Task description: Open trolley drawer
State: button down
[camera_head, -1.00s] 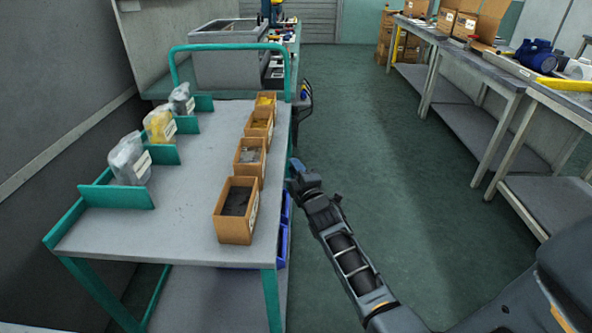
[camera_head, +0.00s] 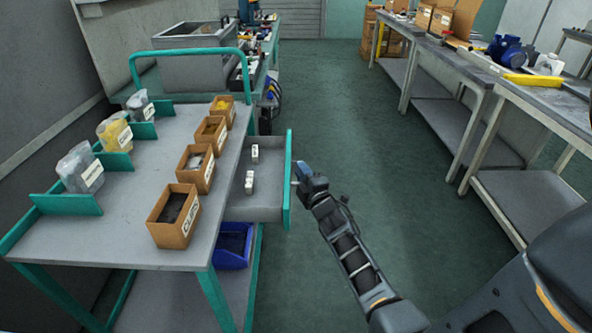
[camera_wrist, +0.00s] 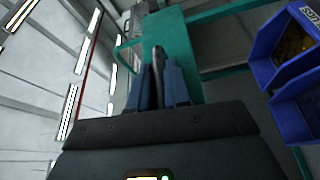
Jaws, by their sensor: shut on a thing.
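The trolley (camera_head: 128,218) stands at the left in the head view, with a grey top and teal frame. Its drawer (camera_head: 262,206) is pulled out on the right side and holds small white labelled items (camera_head: 250,181). The drawer's teal front (camera_head: 288,180) faces my arm. My gripper (camera_head: 298,172) is at that front's right side. In the wrist view the teal front (camera_wrist: 182,62) fills the middle, and the blue fingers (camera_wrist: 158,84) are closed on the dark drawer handle (camera_wrist: 158,62) between them.
Cardboard boxes (camera_head: 174,215) and clear containers (camera_head: 80,167) stand on the trolley top. Blue bins (camera_head: 234,246) hang below the drawer; they also show in the wrist view (camera_wrist: 290,52). Workbenches (camera_head: 470,75) line the right. The green floor (camera_head: 350,125) between is clear.

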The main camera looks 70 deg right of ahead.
jog(key=shift+s+d+p, duration=0.3)
jog(key=shift+s+p, duration=0.1)
jog(key=shift+s, duration=0.4)
jog(key=shift+s+d+p, duration=0.35)
jog(key=shift+s+p, duration=0.1)
jog(key=shift+s, duration=0.35)
jog(key=shift+s+d+p, duration=0.3)
jog(key=shift+s+p, duration=0.1)
jog(key=shift+s, duration=0.4)
jog(key=c, duration=1.2)
grip_release()
jog(key=shift+o, duration=0.2)
jog(key=shift+a, duration=0.1)
jog(key=b+v, duration=0.1)
jog(key=v, duration=0.6)
jog(key=shift+s+a, duration=0.25)
jog(key=shift+f, duration=0.15)
